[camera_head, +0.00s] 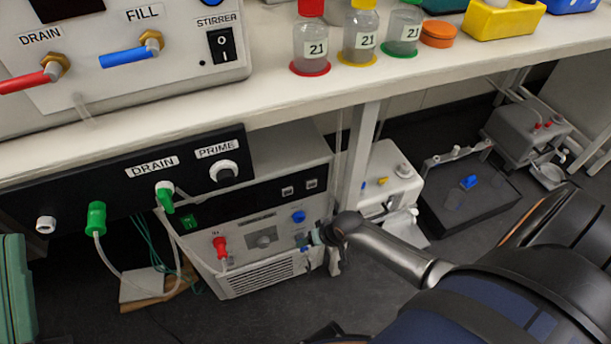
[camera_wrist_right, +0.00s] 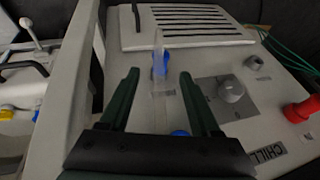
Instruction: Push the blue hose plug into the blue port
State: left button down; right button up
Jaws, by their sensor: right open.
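The blue hose plug (camera_wrist_right: 160,64) with a clear tube shows in the right wrist view, between and beyond the fingertips of my right gripper (camera_wrist_right: 158,78). The gripper is open, with a finger on each side and a visible gap to the plug. A round blue fitting (camera_wrist_right: 180,133), apparently the blue port, is partly hidden behind the gripper body. In the head view this blue port (camera_head: 298,216) is on the upper right of the chiller front. My right gripper (camera_head: 318,238) is at the chiller's right side and partly hides the plug there. My left gripper is out of view.
The chiller (camera_head: 258,284) stands under the bench, with a red plug (camera_head: 220,246) and a knob (camera_head: 263,240) on its front. The bench edge (camera_head: 300,107) and a bench leg (camera_head: 360,150) are close by. Green plugs (camera_head: 97,218) with tubes hang at the left.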

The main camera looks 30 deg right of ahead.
aim_at(306, 248)
jog(key=b+x, duration=0.1)
jog(key=x, duration=0.1)
jog(key=shift+w+f, duration=0.1)
jog(key=shift+f, duration=0.2)
jog(key=shift+w+a+f+b, duration=0.1)
jog(key=shift+w+f+b, duration=0.1)
jog(key=shift+f+b, duration=0.25)
jog(key=shift+w+a+f, duration=0.1)
jog(key=shift+w+f, duration=0.15)
jog(key=shift+f, duration=0.2)
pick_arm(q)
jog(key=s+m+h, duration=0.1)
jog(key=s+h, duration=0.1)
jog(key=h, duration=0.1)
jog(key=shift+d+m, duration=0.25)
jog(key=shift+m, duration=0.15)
pick_arm(e)
jog(key=shift+c, duration=0.3)
grip_shut()
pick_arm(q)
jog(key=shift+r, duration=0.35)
pick_arm(e)
jog(key=shift+s+r, duration=0.1)
jog(key=shift+s, duration=0.2)
pick_arm(q)
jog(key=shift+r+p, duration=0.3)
jog(key=shift+p, duration=0.25)
pick_arm(e)
jog(key=shift+s+a, duration=0.15)
jog(key=shift+s, duration=0.2)
